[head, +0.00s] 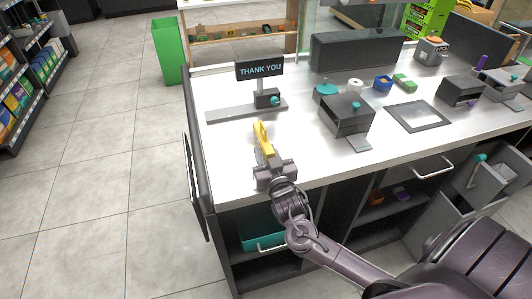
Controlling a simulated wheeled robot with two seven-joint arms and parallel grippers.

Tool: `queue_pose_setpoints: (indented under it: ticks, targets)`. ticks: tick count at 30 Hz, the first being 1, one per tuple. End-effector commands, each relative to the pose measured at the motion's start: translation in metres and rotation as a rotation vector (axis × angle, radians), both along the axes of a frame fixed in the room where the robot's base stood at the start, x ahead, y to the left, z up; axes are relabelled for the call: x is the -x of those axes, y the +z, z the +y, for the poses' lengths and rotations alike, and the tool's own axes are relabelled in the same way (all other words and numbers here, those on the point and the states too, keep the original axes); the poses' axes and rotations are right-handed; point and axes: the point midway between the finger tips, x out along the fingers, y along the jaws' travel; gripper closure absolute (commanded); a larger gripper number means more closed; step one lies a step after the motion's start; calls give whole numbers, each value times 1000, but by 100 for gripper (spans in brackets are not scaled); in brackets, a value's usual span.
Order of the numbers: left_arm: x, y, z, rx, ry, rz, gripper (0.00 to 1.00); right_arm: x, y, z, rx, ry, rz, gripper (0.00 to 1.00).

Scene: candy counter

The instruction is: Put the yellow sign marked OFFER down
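The yellow sign (262,137) is a narrow yellow shape over the front left part of the white counter (228,142). It shows nearly edge-on, and its lettering cannot be read. My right gripper (268,160) reaches in from the lower right and is shut on the sign's near end. The sign points away from the gripper, toward the back. I cannot tell whether its lower edge touches the counter. My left gripper is not in view.
A dark THANK YOU display (259,70) stands behind the sign on a grey base (228,113). To the right are a grey box-like device (346,112) and a flat dark-framed pad (417,116). The counter left of the sign is clear.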

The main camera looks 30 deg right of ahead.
Motion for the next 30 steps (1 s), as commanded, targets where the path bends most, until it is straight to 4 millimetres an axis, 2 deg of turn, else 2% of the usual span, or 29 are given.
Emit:
queue_pose_setpoints:
  ticks: [3, 14, 17, 27, 30]
  targets:
    - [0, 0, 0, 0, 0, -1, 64, 0, 0, 0, 0, 0, 0, 57]
    - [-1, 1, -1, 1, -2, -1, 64, 5, 2, 2, 0, 2, 2, 57]
    - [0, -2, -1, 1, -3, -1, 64, 19, 0, 5, -1, 2, 3, 57]
    - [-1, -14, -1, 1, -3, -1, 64, 87, 0, 21, -2, 0, 5, 57]
    - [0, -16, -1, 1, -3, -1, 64, 102, 1, 25, -2, 1, 3, 57]
